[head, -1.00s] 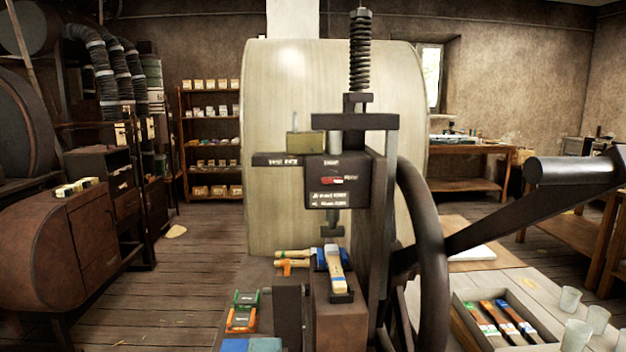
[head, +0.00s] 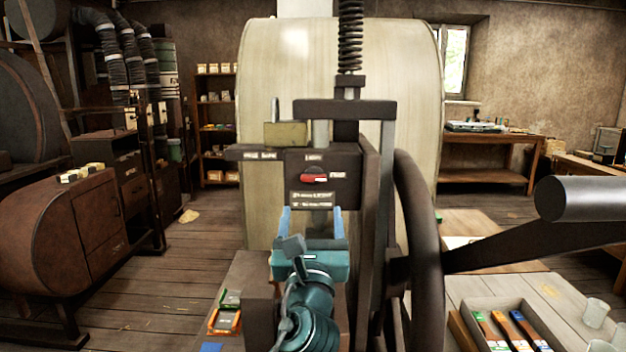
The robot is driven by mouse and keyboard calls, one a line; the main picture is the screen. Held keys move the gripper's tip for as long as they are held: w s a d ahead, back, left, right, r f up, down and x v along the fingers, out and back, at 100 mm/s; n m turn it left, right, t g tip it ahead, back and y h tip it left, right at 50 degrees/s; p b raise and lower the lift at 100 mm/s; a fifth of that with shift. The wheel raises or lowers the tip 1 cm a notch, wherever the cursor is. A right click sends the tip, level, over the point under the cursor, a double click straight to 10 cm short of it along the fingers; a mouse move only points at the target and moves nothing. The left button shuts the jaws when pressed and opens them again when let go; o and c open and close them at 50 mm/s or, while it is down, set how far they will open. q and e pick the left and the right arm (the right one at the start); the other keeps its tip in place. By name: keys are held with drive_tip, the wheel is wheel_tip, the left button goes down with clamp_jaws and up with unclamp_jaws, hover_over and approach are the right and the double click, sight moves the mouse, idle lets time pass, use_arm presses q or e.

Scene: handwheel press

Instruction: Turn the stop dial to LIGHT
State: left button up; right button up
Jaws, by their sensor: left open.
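The stop dial (head: 314,177) is a red knob on the dark front block of the press (head: 347,190). A small label above it seems to read LIGHT and one to its right FIRM. The red bar lies roughly level; I cannot tell surely which label it points to. My left gripper (head: 312,212) is open and empty, its two blue fingers upright just below the dial in the picture, apart from the knob. Its wrist hides the press's lower part and whatever lies there. My right gripper is not in view.
The handwheel (head: 420,230) with its thick crank handle (head: 585,198) stands at the right of the press. A brass-coloured block (head: 286,134) sits on the ledge at upper left. A tray (head: 470,325) of colour-marked items and cups (head: 595,312) are at lower right.

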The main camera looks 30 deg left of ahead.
sight(314, 180)
use_arm(q)
drive_tip(key=p+x, duration=0.1)
drive_tip(key=x, duration=0.9)
drive_tip(key=shift+w+p, duration=0.15)
drive_tip(key=shift+p, duration=0.15)
drive_tip(key=shift+d, duration=0.1)
drive_tip(key=c, duration=1)
drive_tip(key=shift+f, duration=0.1)
